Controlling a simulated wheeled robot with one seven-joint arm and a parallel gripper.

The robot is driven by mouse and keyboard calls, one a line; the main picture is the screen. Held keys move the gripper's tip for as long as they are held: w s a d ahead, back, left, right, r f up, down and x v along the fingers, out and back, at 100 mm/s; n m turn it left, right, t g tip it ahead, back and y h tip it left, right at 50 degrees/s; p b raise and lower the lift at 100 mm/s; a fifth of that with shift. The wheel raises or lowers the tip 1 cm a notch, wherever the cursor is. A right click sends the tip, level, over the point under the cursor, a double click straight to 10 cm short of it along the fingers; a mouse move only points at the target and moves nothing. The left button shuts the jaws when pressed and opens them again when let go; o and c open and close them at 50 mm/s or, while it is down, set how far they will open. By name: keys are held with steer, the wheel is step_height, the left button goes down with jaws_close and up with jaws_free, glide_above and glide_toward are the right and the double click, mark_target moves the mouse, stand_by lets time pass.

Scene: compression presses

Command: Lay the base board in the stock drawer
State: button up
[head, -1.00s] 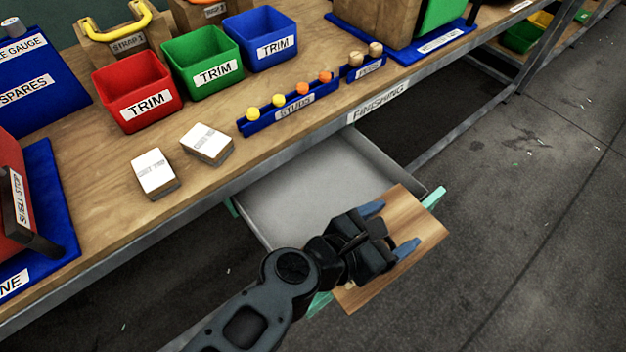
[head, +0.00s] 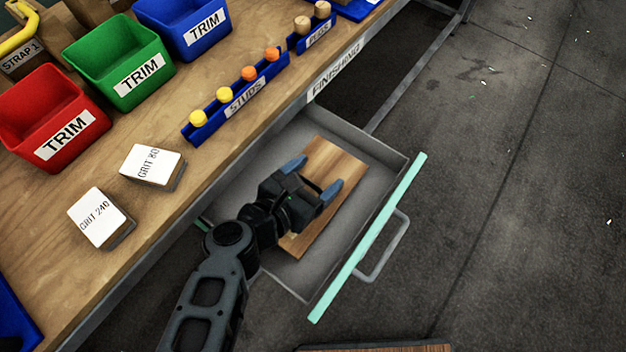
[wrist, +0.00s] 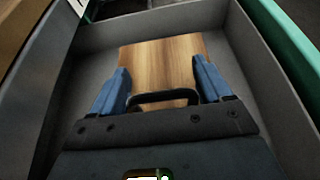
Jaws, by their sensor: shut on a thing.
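The base board (head: 325,186), a flat brown wooden plate, is inside the open stock drawer (head: 379,150), within its walls. My gripper (head: 318,174) is shut on the board, one blue finger on each side. In the wrist view the board (wrist: 165,65) lies between the fingers (wrist: 162,88), over the grey drawer floor. I cannot tell whether its underside touches the floor. The gripper body hides its near part. The drawer has a mint-green front edge and a grey bar handle (head: 386,252).
The workbench (head: 205,165) runs along the left above the drawer. It holds sanding blocks (head: 152,164), a blue stud rack (head: 236,104) and red, green and blue trim bins (head: 117,62). A wooden edge (head: 375,348) shows at the bottom. Floor at right is clear.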

mark_target(310, 190)
steer(key=shift+f, duration=1.6)
steer(key=shift+f, duration=0.1)
steer(key=o, duration=1.1)
steer(key=shift+r, duration=0.2)
steer(key=b+v, duration=0.1)
steer(key=v, duration=0.5)
steer(key=shift+f, duration=0.15)
steer(key=shift+s+a+r, duration=0.35)
steer(key=shift+s, duration=0.2)
